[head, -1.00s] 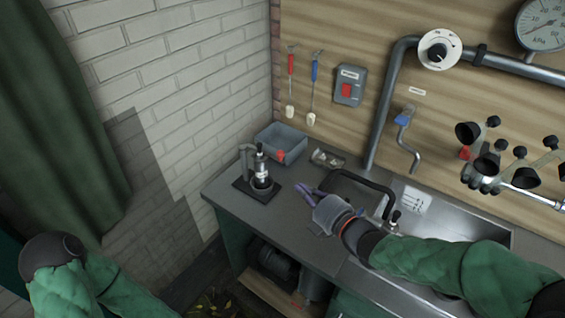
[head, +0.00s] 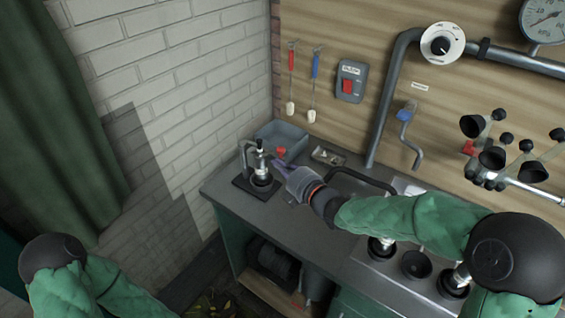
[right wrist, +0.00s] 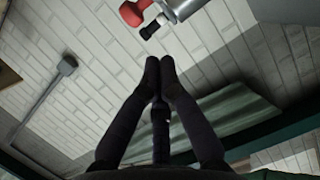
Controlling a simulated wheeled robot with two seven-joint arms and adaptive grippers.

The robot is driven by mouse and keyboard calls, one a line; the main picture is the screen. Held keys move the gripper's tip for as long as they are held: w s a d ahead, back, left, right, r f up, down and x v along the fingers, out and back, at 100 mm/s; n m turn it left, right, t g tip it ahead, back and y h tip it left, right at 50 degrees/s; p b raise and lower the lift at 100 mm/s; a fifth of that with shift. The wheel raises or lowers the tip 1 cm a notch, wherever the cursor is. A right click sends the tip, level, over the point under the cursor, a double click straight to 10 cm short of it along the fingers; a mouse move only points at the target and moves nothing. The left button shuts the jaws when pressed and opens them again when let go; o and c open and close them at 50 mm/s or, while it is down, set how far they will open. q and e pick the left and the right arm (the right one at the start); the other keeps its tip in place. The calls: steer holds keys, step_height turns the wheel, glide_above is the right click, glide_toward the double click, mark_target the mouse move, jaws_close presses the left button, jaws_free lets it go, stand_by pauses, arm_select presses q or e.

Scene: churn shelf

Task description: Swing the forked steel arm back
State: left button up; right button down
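A small device with a steel cylinder (head: 260,164) stands upright on a black base plate (head: 242,187) at the counter's left end. A grey steel arm (head: 244,152) rises at its left side; its fork is too small to make out. A red knob (head: 281,152) shows just right of the cylinder, and in the right wrist view the red knob (right wrist: 131,13) is beyond the fingertips. My right gripper (head: 275,163) is just right of the device, pointing left at it; contact cannot be told. Its fingertips (right wrist: 160,66) are together with nothing visible between them. My left gripper is out of view.
A grey bin (head: 284,136) and a small tray (head: 327,157) stand behind, along the wall. A black curved handle (head: 362,178) and several black-rimmed cups are right of the gripper. The counter front (head: 262,212) is clear. A brick wall is left.

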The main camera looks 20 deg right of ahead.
mark_target(279, 153)
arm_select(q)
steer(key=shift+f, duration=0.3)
arm_select(e)
steer(key=shift+w+d+f, duration=0.15)
steer(key=shift+w+d, duration=0.2)
steer(key=shift+w, duration=0.3)
steer(key=shift+w+d+f, duration=0.1)
steer(key=shift+w+d, duration=0.25)
steer(key=shift+w, duration=0.3)
steer(key=shift+d, duration=0.15)
arm_select(q)
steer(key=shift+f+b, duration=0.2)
steer(key=shift+b, duration=0.2)
arm_select(e)
steer(key=shift+w+d, duration=0.35)
steer(key=shift+d, duration=0.05)
